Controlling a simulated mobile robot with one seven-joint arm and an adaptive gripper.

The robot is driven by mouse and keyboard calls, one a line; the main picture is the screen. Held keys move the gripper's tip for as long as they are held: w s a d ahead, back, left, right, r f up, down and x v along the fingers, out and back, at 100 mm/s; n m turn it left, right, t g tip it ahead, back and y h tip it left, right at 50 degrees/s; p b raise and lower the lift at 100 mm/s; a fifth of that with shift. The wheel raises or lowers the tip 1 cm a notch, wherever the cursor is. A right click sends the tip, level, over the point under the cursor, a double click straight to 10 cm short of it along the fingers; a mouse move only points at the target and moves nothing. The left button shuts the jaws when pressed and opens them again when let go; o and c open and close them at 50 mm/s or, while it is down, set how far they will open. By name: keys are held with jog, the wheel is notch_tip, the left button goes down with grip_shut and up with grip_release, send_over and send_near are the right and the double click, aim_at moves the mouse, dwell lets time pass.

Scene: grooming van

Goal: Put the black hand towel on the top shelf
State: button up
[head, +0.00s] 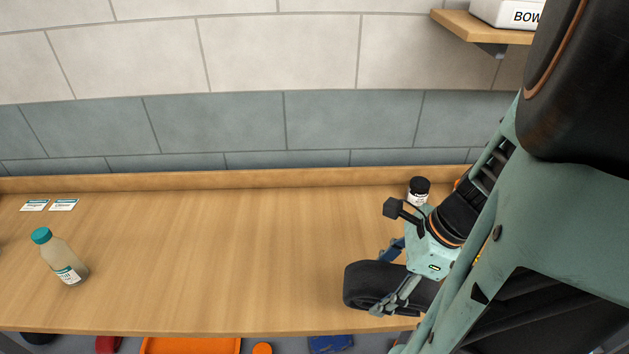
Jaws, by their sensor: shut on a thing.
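The black hand towel (365,284) is a dark roll at the front right of the wooden counter. My gripper (386,285) is shut on it, with a finger across its near side. The towel's right part is hidden behind my gripper and arm. I cannot tell whether the towel touches the counter. A wooden shelf (484,36) is on the wall at the top right. A white box marked "BOW" (500,12) sits on it. My arm hides the shelf's right part, and I cannot tell whether it is the top shelf.
A bottle with a teal cap (64,258) stands at the counter's left. Two small cards (49,205) lie behind it. A dark-lidded jar (418,191) stands behind my gripper. The counter's middle (220,250) is clear. An orange bin (190,346) shows below the front edge.

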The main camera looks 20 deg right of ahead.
jog(key=shift+w+d+n, duration=0.1)
jog(key=shift+w+n, duration=0.15)
jog(key=shift+n, duration=0.25)
jog(key=w+a+f+n+g+h, duration=0.2)
jog(key=w+a+n, duration=0.3)
jog(key=w+n, duration=0.5)
jog(key=w+a+f+n+g+h, duration=0.1)
jog(key=w+a+f+n+g, duration=0.2)
jog(key=w+n, duration=0.6)
jog(key=a+n+g, duration=0.1)
jog(key=a+n, duration=0.1)
jog(key=n, duration=0.1)
jog(key=shift+w+a+n+h, duration=0.3)
jog(key=shift+w+a+h, duration=0.1)
